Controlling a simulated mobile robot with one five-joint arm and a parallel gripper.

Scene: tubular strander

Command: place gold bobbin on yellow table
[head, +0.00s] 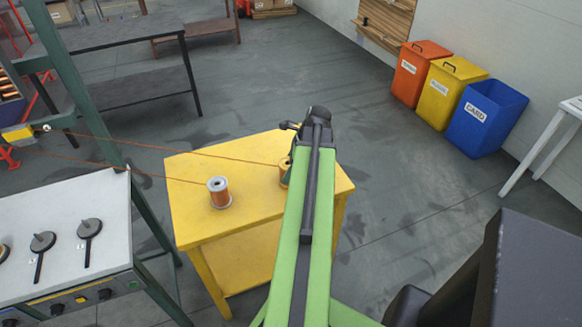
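The yellow table (190,220) stands in the middle of the head view. A gold bobbin (284,181) shows at the left edge of my green arm, over the table's right part. My arm hides much of it, and I cannot tell whether it rests on the top. A copper-coloured bobbin with a grey top (219,194) stands upright on the table, left of the gold one. My gripper (291,135) is at the far end of my arm, mostly hidden by the arm's dark end. I cannot see whether it is open or touches the gold bobbin.
Thin copper wires (140,146) run from the machine frame on the left to the bobbins. A white control panel (60,225) with black levers is at the left. Orange, yellow and blue bins (485,118) stand at the right. The floor between is clear.

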